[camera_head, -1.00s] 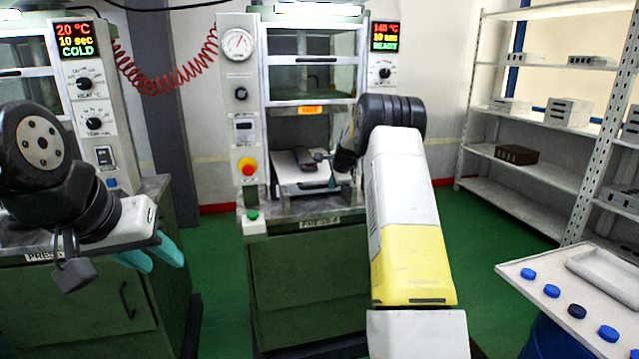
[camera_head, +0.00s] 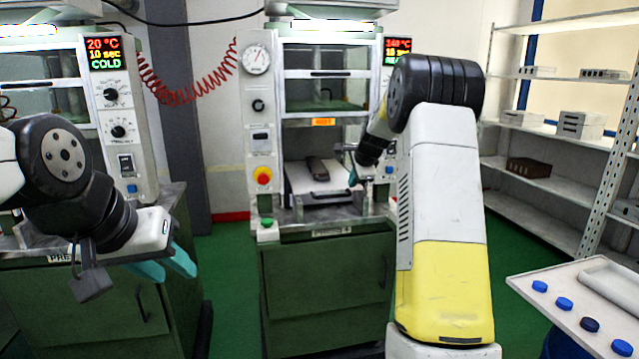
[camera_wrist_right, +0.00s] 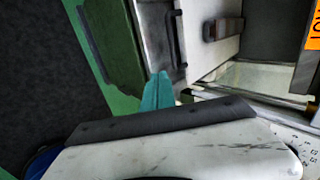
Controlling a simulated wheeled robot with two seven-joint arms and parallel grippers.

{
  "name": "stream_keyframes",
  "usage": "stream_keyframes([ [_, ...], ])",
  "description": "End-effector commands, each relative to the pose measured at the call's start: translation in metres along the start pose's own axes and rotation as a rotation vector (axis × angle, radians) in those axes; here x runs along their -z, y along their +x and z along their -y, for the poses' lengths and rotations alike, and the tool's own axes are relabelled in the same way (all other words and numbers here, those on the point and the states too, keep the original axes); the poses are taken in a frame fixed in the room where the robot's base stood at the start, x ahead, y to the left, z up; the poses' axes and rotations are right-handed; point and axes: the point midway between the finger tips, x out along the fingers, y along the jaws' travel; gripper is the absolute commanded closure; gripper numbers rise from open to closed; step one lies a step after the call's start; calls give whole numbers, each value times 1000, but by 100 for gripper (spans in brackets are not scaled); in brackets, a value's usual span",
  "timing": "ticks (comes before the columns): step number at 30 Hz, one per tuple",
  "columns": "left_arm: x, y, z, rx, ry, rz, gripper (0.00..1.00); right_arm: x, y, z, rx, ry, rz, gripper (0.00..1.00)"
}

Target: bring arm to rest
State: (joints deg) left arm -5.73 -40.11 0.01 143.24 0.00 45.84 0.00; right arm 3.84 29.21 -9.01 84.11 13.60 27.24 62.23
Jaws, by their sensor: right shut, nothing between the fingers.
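My right arm (camera_head: 440,180) stands in front of the middle press. Its teal fingers (camera_head: 354,177) are at the right side of the press opening. They are shut together and empty, as the right wrist view (camera_wrist_right: 157,92) also shows. A dark mould-like block (camera_head: 318,169) lies on the pale plate (camera_head: 300,186) inside the press, left of the fingers and apart from them. It shows in the right wrist view too (camera_wrist_right: 222,29). My left gripper (camera_head: 176,270) hangs before the left press, its teal fingers apart, with nothing seen between them.
The hot press (camera_head: 325,285) is close around my right gripper. The left press (camera_head: 110,310) reads 20 °C, COLD. Shelving (camera_head: 545,130) stands at the right. A white tray (camera_head: 525,280) with several blue caps is at the lower right. Green floor lies between.

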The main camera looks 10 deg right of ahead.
Motion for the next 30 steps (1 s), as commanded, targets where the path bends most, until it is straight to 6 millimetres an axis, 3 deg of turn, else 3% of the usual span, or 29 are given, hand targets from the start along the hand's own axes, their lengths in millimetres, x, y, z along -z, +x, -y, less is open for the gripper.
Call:
stream_keyframes([
  [4,0,0,0,0,0,0,64,-24,-53,-7,0,-138,34,100],
  [8,0,0,0,0,0,0,64,-56,-119,-33,-4,-347,81,100],
  [14,0,0,0,0,0,0,64,-104,-209,-96,-3,-700,149,100],
  [18,0,0,0,0,0,0,64,-131,-260,-155,2,-956,186,100],
  [24,0,0,0,0,0,0,64,-156,-304,-240,5,-1284,221,100],
  [27,0,0,0,0,0,0,64,-162,-314,-271,3,-1393,230,100],
  [30,0,0,0,0,0,0,64,-165,-318,-289,0,-1460,236,100],
])
